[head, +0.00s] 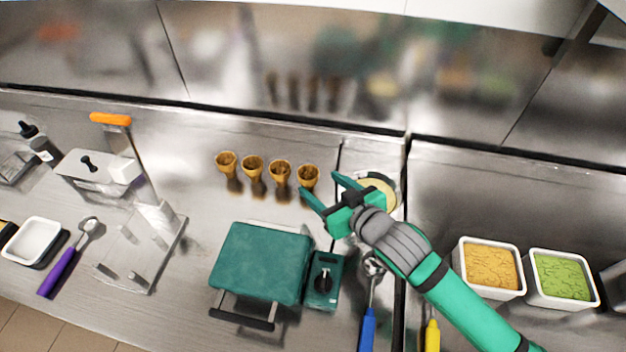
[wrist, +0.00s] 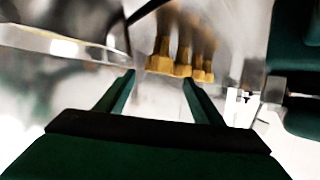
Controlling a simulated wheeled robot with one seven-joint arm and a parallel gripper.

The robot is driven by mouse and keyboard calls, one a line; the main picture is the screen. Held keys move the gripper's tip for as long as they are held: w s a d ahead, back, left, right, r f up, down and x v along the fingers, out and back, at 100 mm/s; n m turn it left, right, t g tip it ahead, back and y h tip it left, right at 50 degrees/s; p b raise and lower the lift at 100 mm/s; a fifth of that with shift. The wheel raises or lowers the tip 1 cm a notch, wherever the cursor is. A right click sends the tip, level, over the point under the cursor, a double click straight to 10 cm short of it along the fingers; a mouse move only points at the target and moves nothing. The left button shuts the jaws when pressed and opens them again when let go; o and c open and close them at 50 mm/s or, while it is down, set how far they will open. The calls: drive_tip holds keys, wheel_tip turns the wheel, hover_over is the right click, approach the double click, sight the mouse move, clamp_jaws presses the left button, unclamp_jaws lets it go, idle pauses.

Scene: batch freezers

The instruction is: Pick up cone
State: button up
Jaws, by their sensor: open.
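Several brown wafer cones stand upright in a row on the steel counter in the head view. The rightmost cone (head: 308,176) is the one closest to my gripper (head: 319,189). My green gripper is open, and its fingers point left toward that cone, with one fingertip very near it. I cannot tell if it touches. In the wrist view, cones (wrist: 160,58) show beyond the open fingers of my gripper (wrist: 158,82), near the middle. They appear upside down and overlap one behind another. Nothing is between the fingertips.
A green waffle iron (head: 262,262) with a front handle stands in front of the cones. A round tub (head: 378,188) sits behind my gripper. A scoop with a blue handle (head: 368,330) lies at front. Two white tubs, one orange (head: 491,266) and one green (head: 562,277), stand right.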

sight(312, 184)
drive_tip(key=shift+x, duration=3.1)
drive_tip(key=shift+s+f, duration=0.1)
drive_tip(key=shift+f, duration=0.05)
drive_tip(key=shift+d, duration=0.1)
drive_tip(key=c, duration=1.1)
